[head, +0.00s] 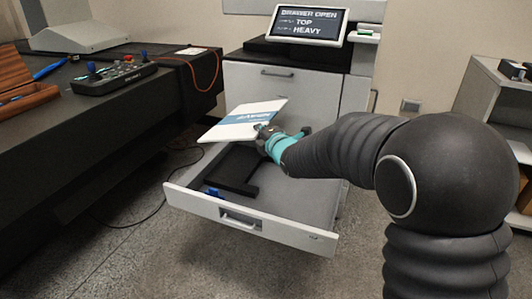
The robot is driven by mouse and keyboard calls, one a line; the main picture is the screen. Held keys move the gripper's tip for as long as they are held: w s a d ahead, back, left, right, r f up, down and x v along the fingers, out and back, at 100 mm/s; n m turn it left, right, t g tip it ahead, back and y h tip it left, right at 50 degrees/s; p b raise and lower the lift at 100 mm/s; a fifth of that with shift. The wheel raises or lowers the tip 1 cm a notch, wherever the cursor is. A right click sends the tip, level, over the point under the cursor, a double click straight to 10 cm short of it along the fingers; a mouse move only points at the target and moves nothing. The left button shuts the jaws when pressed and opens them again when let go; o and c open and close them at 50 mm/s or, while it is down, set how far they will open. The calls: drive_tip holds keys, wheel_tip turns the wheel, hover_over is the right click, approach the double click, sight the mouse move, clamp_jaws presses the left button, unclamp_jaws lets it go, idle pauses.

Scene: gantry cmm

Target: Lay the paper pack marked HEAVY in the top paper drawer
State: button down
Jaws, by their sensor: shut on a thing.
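The paper pack (235,123) is white with a blue band; its lettering is upside down from here and looks like HEAVY. My gripper (264,133) is shut on the pack's near right edge. It holds the pack tilted above the back left part of the open paper drawer (215,208). The pack is apart from the drawer floor. The drawer is pulled out, with a dark flat piece (235,170) and a small blue part (213,192) inside. The fingertips are small and partly hidden by the pack and wrist.
The printer's screen (304,23) reads DRAWER OPEN, TOP, HEAVY. A closed front with a handle (277,73) stands behind the pack. A dark bench (110,110) with a control box (113,77) is at left. Shelves (500,90) stand at right. A cable (140,220) lies on the floor.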

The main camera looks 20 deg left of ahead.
drive_tip(key=shift+a+f+b, duration=0.15)
drive_tip(key=shift+f+b, duration=0.3)
drive_tip(key=shift+f, duration=0.2)
drive_tip(key=b, duration=1.1)
hover_over(254, 187)
drive_tip(key=d, duration=0.1)
drive_tip(key=f, duration=1.7)
drive_tip(key=shift+s+f, duration=0.15)
drive_tip(key=shift+s, duration=0.25)
drive_tip(key=shift+w+a+f+p, duration=0.2)
drive_tip(key=shift+f, duration=0.35)
drive_tip(key=shift+w+a+f+p, duration=0.15)
drive_tip(key=shift+w+a+f, duration=0.05)
drive_tip(key=shift+f, duration=0.35)
